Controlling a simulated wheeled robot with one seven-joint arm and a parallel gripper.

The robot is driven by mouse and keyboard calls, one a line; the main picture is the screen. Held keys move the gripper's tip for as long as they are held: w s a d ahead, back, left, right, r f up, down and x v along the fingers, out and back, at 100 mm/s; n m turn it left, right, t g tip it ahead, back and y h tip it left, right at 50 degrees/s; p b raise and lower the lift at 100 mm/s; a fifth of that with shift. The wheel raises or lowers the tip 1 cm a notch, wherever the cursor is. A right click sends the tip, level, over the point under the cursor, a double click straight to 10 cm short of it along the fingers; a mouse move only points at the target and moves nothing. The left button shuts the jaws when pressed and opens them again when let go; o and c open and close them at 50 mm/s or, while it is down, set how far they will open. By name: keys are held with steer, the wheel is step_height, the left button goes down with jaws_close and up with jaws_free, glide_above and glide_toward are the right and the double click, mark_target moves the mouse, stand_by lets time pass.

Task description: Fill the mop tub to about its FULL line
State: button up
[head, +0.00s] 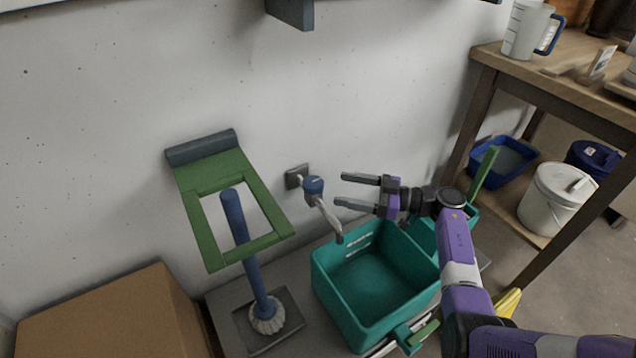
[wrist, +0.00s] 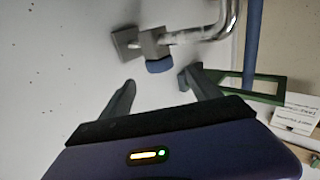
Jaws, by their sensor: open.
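The teal mop tub (head: 328,292) stands low against the wall, its open top facing up. White marks show on its inner far wall; I see no clear water surface inside. A wall tap with a blue knob (head: 313,185) has its metal spout (head: 328,220) pointing down over the tub's far left part. No stream shows from it. My gripper (head: 343,190) is open and empty, just right of the knob, fingers pointing at it. In the wrist view the blue knob (wrist: 160,66) lies just beyond and between my open fingertips (wrist: 159,80), apart from them.
A green frame (head: 205,230) is fixed to the wall left of the tap, with a blue-handled mop (head: 250,255) standing there. A cardboard box (head: 115,315) is at lower left. A wooden table (head: 560,75) with a jug (head: 527,32) and buckets beneath (head: 555,198) stands right.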

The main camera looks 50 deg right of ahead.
mark_target(319, 183)
steer(key=shift+b+x, duration=0.85)
steer(key=shift+x, duration=3.05)
steer(key=c, duration=1.4)
